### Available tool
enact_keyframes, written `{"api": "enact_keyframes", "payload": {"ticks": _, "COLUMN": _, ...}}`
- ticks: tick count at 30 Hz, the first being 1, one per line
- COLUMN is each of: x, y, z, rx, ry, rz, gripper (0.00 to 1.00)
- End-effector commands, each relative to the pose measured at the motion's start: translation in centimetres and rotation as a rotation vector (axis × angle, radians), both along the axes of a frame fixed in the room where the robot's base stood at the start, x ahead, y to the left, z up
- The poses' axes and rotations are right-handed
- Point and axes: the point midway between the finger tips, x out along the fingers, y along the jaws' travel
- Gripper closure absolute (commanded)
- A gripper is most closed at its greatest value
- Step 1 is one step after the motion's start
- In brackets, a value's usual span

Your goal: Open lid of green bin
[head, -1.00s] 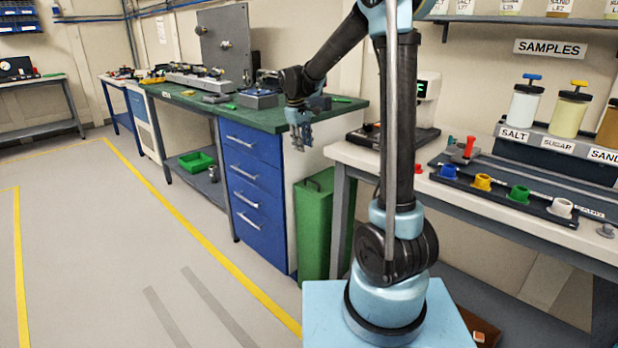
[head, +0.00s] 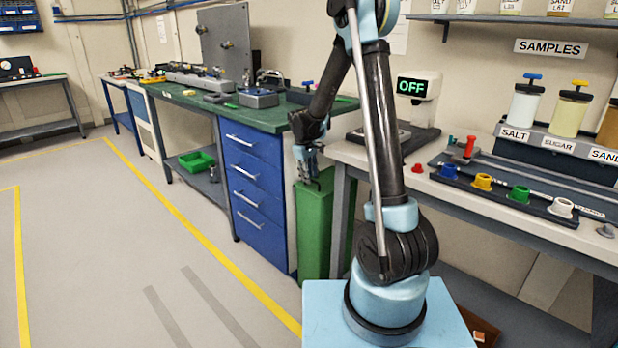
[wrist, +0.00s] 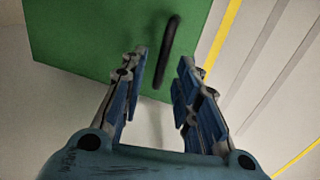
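The green bin (head: 316,232) stands on the floor between the blue drawer unit and the right bench. In the wrist view its green lid (wrist: 95,40) shows from above and looks closed. A dark bar handle (wrist: 168,50) stands out on the lid near its edge. My gripper (head: 308,178) is just above the bin in the head view. In the wrist view my gripper (wrist: 162,62) is open, with the handle lying between and just beyond its fingertips. No contact with the handle is visible.
The blue drawer unit (head: 253,165) under the green bench top (head: 190,100) is close on the left. The right bench (head: 460,200) carries a scale with an OFF display (head: 411,87) and sample jars. Open floor (head: 110,260) lies at left.

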Motion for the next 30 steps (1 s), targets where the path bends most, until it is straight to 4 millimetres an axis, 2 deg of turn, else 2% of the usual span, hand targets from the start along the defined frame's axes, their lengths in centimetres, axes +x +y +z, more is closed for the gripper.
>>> {"api": "enact_keyframes", "payload": {"ticks": 11, "x": 0.1, "y": -0.1, "z": -0.5, "rx": 0.0, "ry": 0.0, "rz": 0.0, "gripper": 0.71}}
{"api": "enact_keyframes", "payload": {"ticks": 14, "x": 0.1, "y": -0.1, "z": -0.5, "rx": 0.0, "ry": 0.0, "rz": 0.0, "gripper": 0.89}}
{"api": "enact_keyframes", "payload": {"ticks": 15, "x": 0.1, "y": -0.1, "z": -0.5, "rx": 0.0, "ry": 0.0, "rz": 0.0, "gripper": 0.98}}
{"api": "enact_keyframes", "payload": {"ticks": 16, "x": 0.1, "y": -0.1, "z": -0.5, "rx": 0.0, "ry": 0.0, "rz": 0.0, "gripper": 1.0}}
{"api": "enact_keyframes", "payload": {"ticks": 25, "x": 0.1, "y": -0.1, "z": -0.3, "rx": 0.005, "ry": 0.005, "rz": 0.0, "gripper": 1.0}}
{"api": "enact_keyframes", "payload": {"ticks": 30, "x": 0.4, "y": -0.4, "z": 0.7, "rx": 0.035, "ry": 0.034, "rz": -0.003, "gripper": 1.0}}
